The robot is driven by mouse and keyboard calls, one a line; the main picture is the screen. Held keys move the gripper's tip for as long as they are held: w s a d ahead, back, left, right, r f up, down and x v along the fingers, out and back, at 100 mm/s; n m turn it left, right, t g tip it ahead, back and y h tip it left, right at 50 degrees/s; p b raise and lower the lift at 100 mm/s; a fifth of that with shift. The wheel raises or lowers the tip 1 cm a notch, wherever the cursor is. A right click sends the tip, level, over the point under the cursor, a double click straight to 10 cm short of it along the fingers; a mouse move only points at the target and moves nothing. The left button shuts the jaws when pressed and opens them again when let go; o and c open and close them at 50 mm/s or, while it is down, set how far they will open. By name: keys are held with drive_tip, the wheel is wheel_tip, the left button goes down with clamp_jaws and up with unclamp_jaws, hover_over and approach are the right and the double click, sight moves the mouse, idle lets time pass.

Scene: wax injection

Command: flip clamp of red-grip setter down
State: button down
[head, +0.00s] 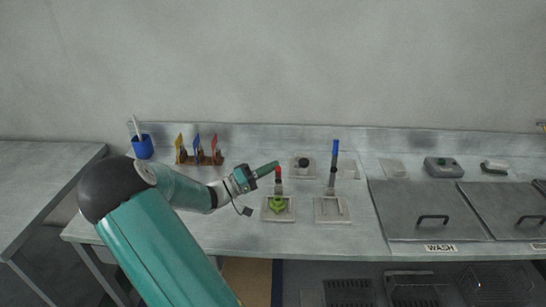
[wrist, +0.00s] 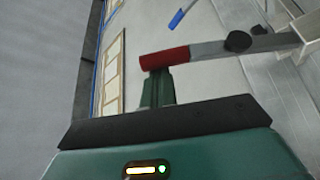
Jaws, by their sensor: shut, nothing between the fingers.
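The red-grip setter's clamp lever stands up from its pale base plate (head: 264,214), with its red grip (head: 278,174) at the top. A green piece (head: 278,204) sits on the base. My gripper (head: 272,168) is shut and empty, with its tip right beside the red grip. In the wrist view, the closed green fingers (wrist: 157,88) end at the red grip (wrist: 165,59), touching it or nearly so. The grey lever arm (wrist: 207,50) runs from the grip towards a black knob (wrist: 238,41).
A second setter with an upright blue grip (head: 336,147) stands just right, on its own plate (head: 331,212). A black round part (head: 303,162) lies behind. Wash tank lids (head: 425,215) are further right. A blue cup (head: 143,147) and coloured tools (head: 197,150) stand left.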

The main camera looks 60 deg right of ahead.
drive_tip(key=s+a+f+m, duration=0.1)
drive_tip(key=s+a+f, duration=0.1)
drive_tip(key=a+f, duration=0.2)
drive_tip(key=shift+s+a+f+m+g, duration=0.15)
drive_tip(key=shift+a+f+m+g, duration=0.2)
drive_tip(key=shift+f, duration=0.75)
drive_tip(key=shift+a, duration=0.15)
drive_tip(key=w+a+f, duration=0.1)
drive_tip(key=w+a, duration=0.8)
drive_tip(key=a, duration=0.2)
drive_tip(key=shift+a, duration=0.25)
drive_tip(key=shift+w, duration=0.15)
drive_tip(key=shift+y, duration=0.3)
